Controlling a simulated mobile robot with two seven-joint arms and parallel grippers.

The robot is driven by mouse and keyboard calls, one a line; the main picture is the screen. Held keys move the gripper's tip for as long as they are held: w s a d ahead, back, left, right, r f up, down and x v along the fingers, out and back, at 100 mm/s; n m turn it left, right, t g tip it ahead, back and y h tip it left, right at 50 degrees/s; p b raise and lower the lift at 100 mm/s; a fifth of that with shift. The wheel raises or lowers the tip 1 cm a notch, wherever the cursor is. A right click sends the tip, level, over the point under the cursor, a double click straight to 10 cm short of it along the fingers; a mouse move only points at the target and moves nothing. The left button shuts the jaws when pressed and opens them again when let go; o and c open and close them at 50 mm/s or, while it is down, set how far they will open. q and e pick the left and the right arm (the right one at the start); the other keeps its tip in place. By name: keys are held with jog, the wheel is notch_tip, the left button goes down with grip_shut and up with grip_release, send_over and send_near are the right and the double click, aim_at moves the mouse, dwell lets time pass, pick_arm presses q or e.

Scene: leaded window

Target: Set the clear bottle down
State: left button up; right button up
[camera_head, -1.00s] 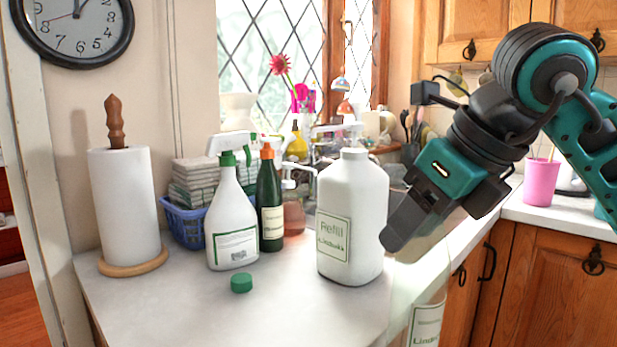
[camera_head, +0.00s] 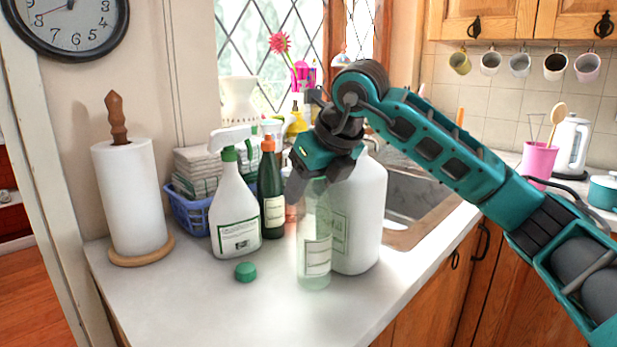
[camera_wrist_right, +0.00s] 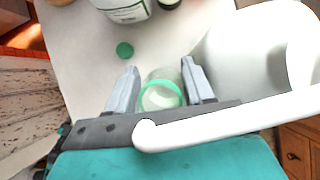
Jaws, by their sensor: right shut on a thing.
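The clear bottle (camera_head: 314,228), see-through with a pale label, is upright in my right gripper (camera_head: 312,178), in front of the white refill jug. Its base is low over the counter (camera_head: 190,305); I cannot tell whether it touches. In the right wrist view the fingers of my right gripper (camera_wrist_right: 161,88) stand either side of the bottle's green-ringed top (camera_wrist_right: 160,98). My left gripper is not in view.
The white refill jug (camera_head: 362,225) stands close behind and right of the bottle. A green cap (camera_head: 245,271) lies to the left. A white spray bottle (camera_head: 235,215), dark green bottle (camera_head: 270,190) and paper towel roll (camera_head: 130,200) stand further left. The front counter is clear.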

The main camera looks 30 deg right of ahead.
jog(key=shift+w+f+b, duration=0.1)
jog(key=shift+f+b, duration=0.05)
jog(key=shift+b, duration=0.15)
jog(key=shift+f, duration=0.15)
jog(key=o, duration=0.9)
jog(key=shift+o, duration=0.6)
jog(key=shift+r, duration=0.4)
pick_arm(q)
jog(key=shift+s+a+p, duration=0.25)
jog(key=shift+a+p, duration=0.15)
jog(key=shift+p, duration=0.25)
pick_arm(e)
jog(key=v, duration=1.1)
jog(key=shift+s+r, duration=0.25)
jog(key=shift+s, duration=0.1)
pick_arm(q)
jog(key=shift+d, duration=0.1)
